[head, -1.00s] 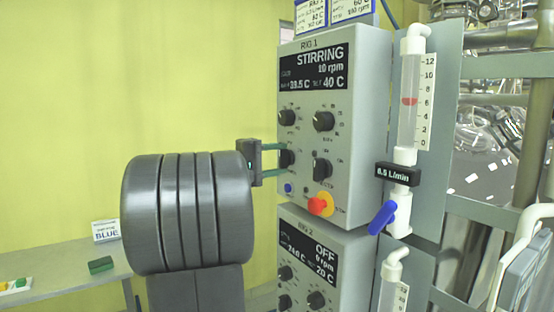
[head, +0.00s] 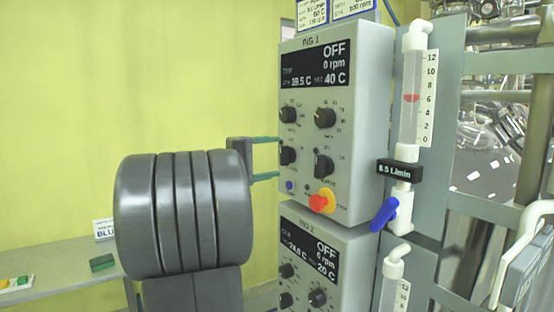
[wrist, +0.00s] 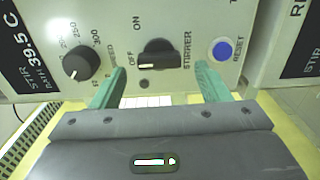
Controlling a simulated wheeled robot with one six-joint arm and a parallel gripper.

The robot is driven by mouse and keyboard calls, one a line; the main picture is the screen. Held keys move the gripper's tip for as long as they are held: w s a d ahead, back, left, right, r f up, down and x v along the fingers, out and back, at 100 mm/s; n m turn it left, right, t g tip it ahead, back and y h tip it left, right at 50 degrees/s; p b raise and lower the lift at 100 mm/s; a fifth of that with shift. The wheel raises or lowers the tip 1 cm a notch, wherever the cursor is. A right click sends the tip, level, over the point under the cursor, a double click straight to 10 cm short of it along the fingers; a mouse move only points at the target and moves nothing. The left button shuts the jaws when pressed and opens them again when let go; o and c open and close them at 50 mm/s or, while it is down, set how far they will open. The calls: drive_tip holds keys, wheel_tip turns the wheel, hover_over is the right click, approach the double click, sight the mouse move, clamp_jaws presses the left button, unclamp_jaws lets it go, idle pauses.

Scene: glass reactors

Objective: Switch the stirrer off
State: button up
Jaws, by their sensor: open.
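The RIG 1 control box (head: 345,185) shows OFF and 0 rpm on its display (head: 322,63). The black stirrer knob (wrist: 160,55) is in the middle of the wrist view, with OFF marked to its left and ON above it. The knob also shows at the left of the panel in the head view (head: 287,156). My gripper (wrist: 160,92) is open and empty, its green fingers either side of and below the knob in the wrist view, apart from it.
A speed knob (wrist: 82,63) lies left of the stirrer knob and a blue reset button (wrist: 221,50) right of it. A red stop button (head: 320,202) is low on the panel. The RIG 2 box (head: 318,260) is below. A flow meter tube (head: 411,95) stands at the right.

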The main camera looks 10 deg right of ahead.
sight(286, 155)
drive_tip(key=b+v, duration=0.1)
drive_tip(key=v, duration=1)
drive_tip(key=shift+a, duration=0.1)
drive_tip(key=p+x, duration=0.1)
drive_tip(key=x, duration=1.2)
drive_tip(key=shift+w+d+p, duration=0.1)
drive_tip(key=shift+d+p, duration=0.3)
